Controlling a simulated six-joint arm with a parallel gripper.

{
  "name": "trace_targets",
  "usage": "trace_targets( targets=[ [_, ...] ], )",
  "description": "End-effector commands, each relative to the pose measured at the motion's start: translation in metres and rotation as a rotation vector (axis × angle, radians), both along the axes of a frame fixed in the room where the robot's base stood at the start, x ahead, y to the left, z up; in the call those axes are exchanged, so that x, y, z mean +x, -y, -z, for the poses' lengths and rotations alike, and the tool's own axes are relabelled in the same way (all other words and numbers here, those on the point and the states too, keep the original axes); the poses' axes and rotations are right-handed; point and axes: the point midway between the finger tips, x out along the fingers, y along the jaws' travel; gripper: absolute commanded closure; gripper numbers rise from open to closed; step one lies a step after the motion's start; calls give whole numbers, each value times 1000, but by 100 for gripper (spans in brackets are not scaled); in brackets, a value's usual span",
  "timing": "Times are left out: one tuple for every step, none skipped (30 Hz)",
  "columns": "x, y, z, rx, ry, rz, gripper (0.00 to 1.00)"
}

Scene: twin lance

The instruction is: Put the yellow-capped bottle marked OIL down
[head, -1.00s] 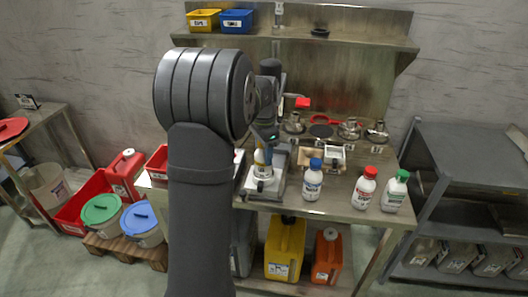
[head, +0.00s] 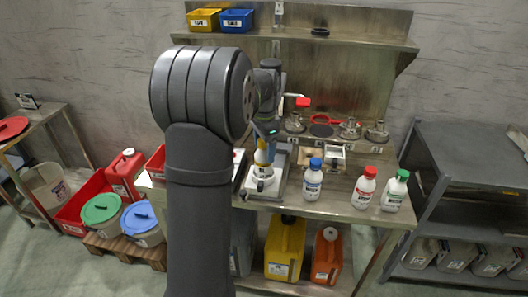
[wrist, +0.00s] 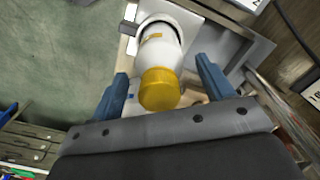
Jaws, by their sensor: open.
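The yellow-capped bottle (head: 262,160) is white and stands upright on a pale scale-like device (head: 262,190) at the left part of the steel bench. In the wrist view its yellow cap (wrist: 160,88) and white body (wrist: 160,45) lie between the two blue fingers of my gripper (wrist: 163,86). The fingers are open, with a gap on each side of the cap. In the head view my gripper (head: 266,133) is just above the bottle. The bottle's label is too small to read.
A blue-capped bottle (head: 313,182), a red-capped bottle (head: 364,188) and a green-capped bottle (head: 395,191) stand along the bench's front right. A small tray (head: 335,155) sits behind them. Metal fittings (head: 348,131) line the back. A shelf (head: 350,38) hangs above.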

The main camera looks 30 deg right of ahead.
Motion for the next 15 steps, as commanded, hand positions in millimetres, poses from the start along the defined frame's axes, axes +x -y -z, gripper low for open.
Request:
trace_targets(
  targets=[
    [0,0,-12,-4,4,0,26],
    [0,0,-19,-4,4,0,26],
    [1,1,-28,-5,4,0,26],
    [0,0,-34,-4,3,0,26],
    [1,0,-41,-4,4,0,26],
    [0,0,-50,-4,3,0,26],
    [1,0,-56,-4,4,0,26],
    [1,0,-62,-4,3,0,26],
    [0,0,-69,-4,3,0,26],
    [0,0,-75,-2,3,0,26],
    [1,0,-79,-2,3,0,26],
    [0,0,-84,-1,2,0,26],
    [0,0,-88,-1,2,0,26],
    [0,0,-91,-2,3,0,26],
    [0,0,-95,-1,2,0,26]
  ],
)
